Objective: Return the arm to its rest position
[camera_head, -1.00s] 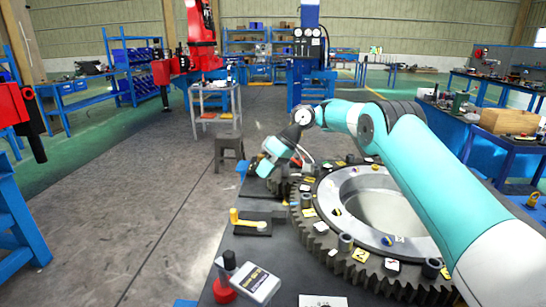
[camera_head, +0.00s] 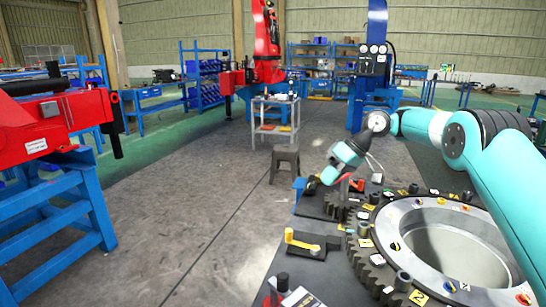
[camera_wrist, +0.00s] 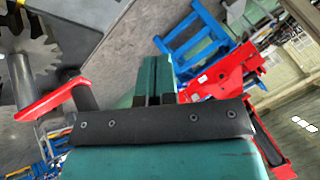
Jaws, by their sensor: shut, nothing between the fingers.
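My teal arm reaches in from the right in the head view, over the large dark gear ring (camera_head: 372,262). It bends at the elbow, and the forearm slopes down left to my gripper (camera_head: 314,185). The gripper hangs near the far left edge of the gear table (camera_head: 262,280), beyond the ring's teeth. The fingers are small there. In the wrist view my gripper (camera_wrist: 154,78) shows two teal fingers side by side, shut with nothing between them.
A yellow-handled tool (camera_head: 303,242) lies on a dark block left of the ring. A grey stool (camera_head: 285,160) stands on the floor beyond. A red machine on a blue stand (camera_head: 60,215) is at left. Open floor (camera_head: 190,215) lies between. The wrist view shows a red-handled part (camera_wrist: 52,101).

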